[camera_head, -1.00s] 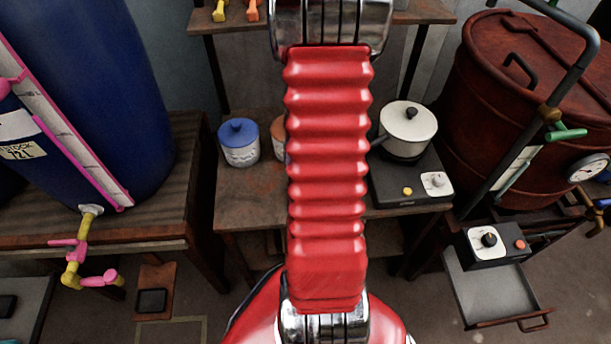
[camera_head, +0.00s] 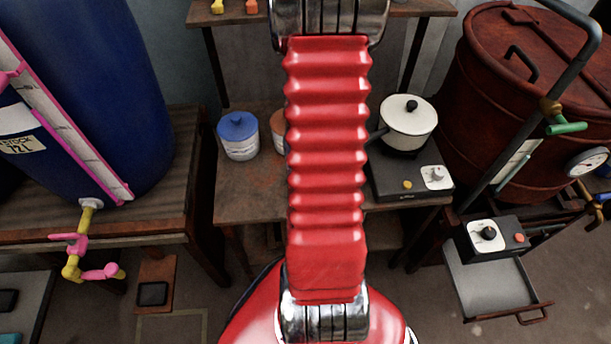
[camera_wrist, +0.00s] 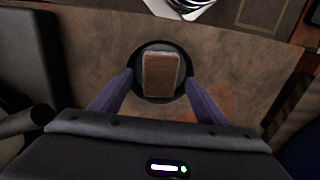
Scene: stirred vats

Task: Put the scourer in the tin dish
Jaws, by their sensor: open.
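A brown rectangular block, seemingly the scourer (camera_wrist: 161,74), shows in the wrist view within the outline of a dark round dish (camera_wrist: 143,91), which I take for the tin dish. The dish is on the brown worktop. My gripper (camera_wrist: 160,78) is open, with one finger on each side of the block and dish. The fingers look apart from the block; their height above the worktop is hard to judge. In the head view my red arm hides the gripper, scourer and dish.
On the worktop (camera_head: 240,192), a blue-lidded jar (camera_head: 239,137) and a partly hidden orange jar (camera_head: 278,132) stand left of my arm. A white pot (camera_head: 408,121) on a hot plate (camera_head: 388,180) stands right. A blue vat (camera_head: 95,90) and rust-red vat (camera_head: 475,110) flank them.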

